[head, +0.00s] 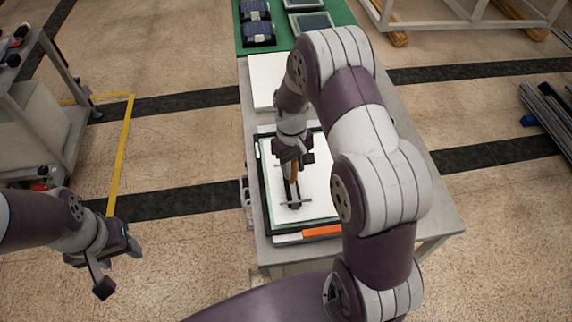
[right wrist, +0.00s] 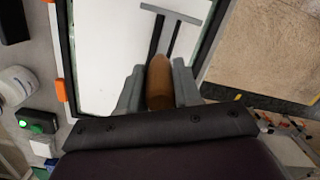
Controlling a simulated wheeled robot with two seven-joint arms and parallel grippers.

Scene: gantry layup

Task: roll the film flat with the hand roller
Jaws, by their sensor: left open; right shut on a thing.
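My right gripper (head: 293,166) is shut on the hand roller (head: 294,203), above the middle of the film. In the right wrist view the roller's wooden handle (right wrist: 158,82) sits between the two grey fingers (right wrist: 159,88), with its bar (right wrist: 171,12) at the top. The white film (head: 314,190) lies in a dark-rimmed frame on the table and shows in the right wrist view (right wrist: 105,45). I cannot tell whether the roller touches it. My right arm hides part of the frame's right side. My left gripper (head: 118,267) is open and empty, left of the table over the floor.
The grey table (head: 256,218) holds an orange strip (head: 322,230) at the frame's near edge and a white sheet (head: 264,78) behind it. A green mat (head: 279,20) with dark panels is at the far end. A cart (head: 40,115) stands at left.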

